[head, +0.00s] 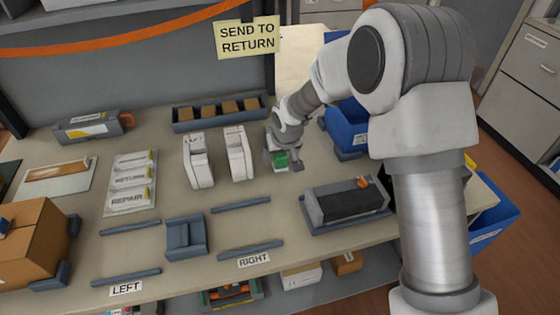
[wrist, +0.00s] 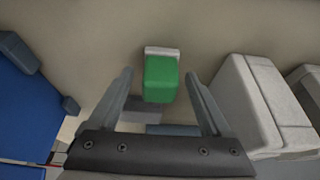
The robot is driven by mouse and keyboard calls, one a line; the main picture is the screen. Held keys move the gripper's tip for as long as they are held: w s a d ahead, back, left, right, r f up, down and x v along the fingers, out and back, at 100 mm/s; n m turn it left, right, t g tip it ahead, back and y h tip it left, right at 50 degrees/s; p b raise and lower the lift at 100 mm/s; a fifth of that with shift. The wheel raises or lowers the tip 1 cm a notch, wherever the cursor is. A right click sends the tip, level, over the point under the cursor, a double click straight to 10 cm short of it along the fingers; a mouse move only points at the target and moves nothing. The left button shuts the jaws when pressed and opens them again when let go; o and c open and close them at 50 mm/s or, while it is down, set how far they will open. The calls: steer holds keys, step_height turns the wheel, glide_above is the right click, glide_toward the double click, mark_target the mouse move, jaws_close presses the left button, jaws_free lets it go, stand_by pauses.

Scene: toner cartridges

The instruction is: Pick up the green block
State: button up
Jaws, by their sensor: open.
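The green block (head: 281,160) stands on the table below my gripper (head: 284,158) in the head view, partly hidden by it. In the wrist view the green block (wrist: 161,78) has a pale strip along its far edge. My gripper (wrist: 160,100) is open, with one finger on each side of the block. There is a gap between the block and each finger in that view. I cannot tell how far above the table the fingertips are.
Two white cartridges (head: 238,154) stand left of the block. A blue bin (head: 347,128) is close on its right. A grey tray of brown blocks (head: 219,118) lies behind. A dark cartridge in a grey holder (head: 345,203) sits front right. The table in front of the block is clear.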

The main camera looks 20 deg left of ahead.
mark_target(282, 155)
jaws_close()
stand_by(0.4)
steer(key=shift+r, duration=0.1)
steer(key=shift+w+r, duration=0.1)
steer(key=shift+r, duration=0.35)
steer(key=v, duration=0.4)
steer(key=shift+w+r+p, duration=0.1)
steer(key=shift+w+p, duration=0.2)
steer(key=shift+w, duration=0.05)
steer(key=s+d+r, duration=0.6)
steer(key=d, duration=0.2)
steer(key=shift+s+d+p, duration=0.15)
steer(key=shift+d+p, duration=0.25)
steer(key=shift+p, duration=0.05)
